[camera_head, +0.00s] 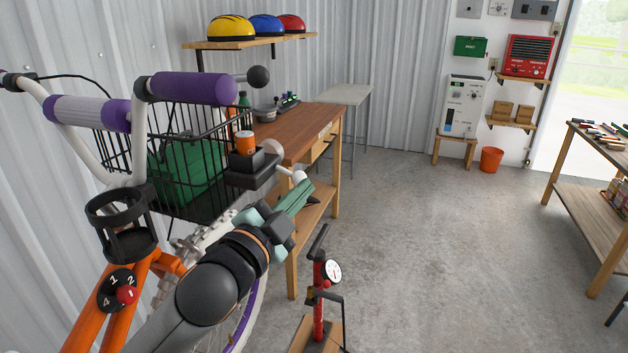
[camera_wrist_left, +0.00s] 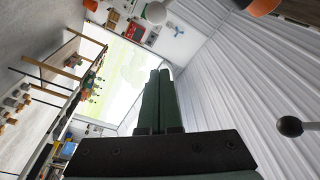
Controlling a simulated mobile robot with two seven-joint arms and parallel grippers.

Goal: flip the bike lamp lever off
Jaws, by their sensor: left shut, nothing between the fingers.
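A bike with orange frame (camera_head: 88,318) and purple grips stands at the left of the head view. At the front of its basket is a black housing (camera_head: 252,172), probably the lamp, with a pale round part (camera_head: 272,148) and a small white ball (camera_head: 299,176). I cannot tell for sure which part is the lamp lever. My left gripper (camera_head: 306,190) is shut and empty, its green fingers just below the white ball. My right gripper is not in view.
A black ball-ended rod (camera_head: 258,76) sticks out by the purple grip (camera_head: 195,88). An orange cylinder (camera_head: 244,143) stands on the black housing. A wooden workbench (camera_head: 305,122) is behind, and a red pump (camera_head: 319,300) stands below right. The floor (camera_head: 430,240) beyond is clear.

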